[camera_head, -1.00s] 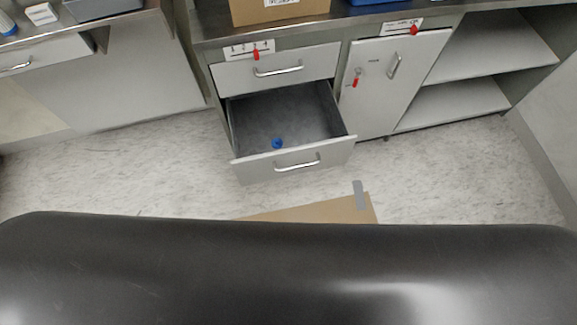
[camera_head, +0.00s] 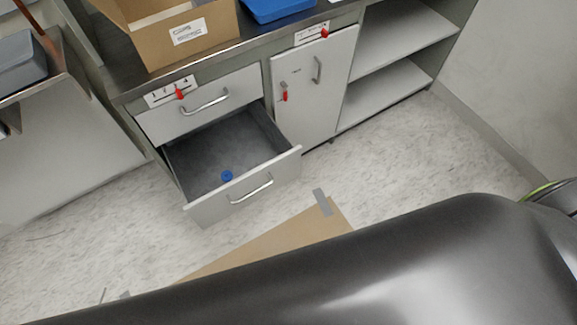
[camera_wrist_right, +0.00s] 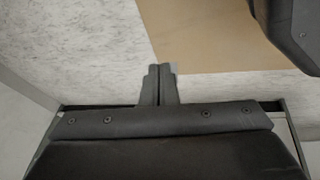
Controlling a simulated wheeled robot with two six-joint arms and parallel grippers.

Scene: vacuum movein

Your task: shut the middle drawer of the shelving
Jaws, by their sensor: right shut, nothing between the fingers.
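The open drawer (camera_head: 208,208) sits below a shut drawer (camera_head: 160,127) in the grey shelving, pulled well out towards me. It has a silver bar handle (camera_head: 251,188) and a small blue round object (camera_head: 227,176) lies inside. My right gripper (camera_wrist_right: 159,68) shows in the right wrist view, its two fingers together and empty, above the floor near a brown sheet. My left gripper is in neither view. No gripper touches the drawer in the head view.
A shut cupboard door (camera_head: 309,95) and open shelves (camera_head: 385,102) stand right of the drawers. A cardboard box (camera_head: 150,45) and blue tray (camera_head: 275,8) are on top. A brown sheet (camera_head: 270,242) lies on the pale floor in front. A wall is at right.

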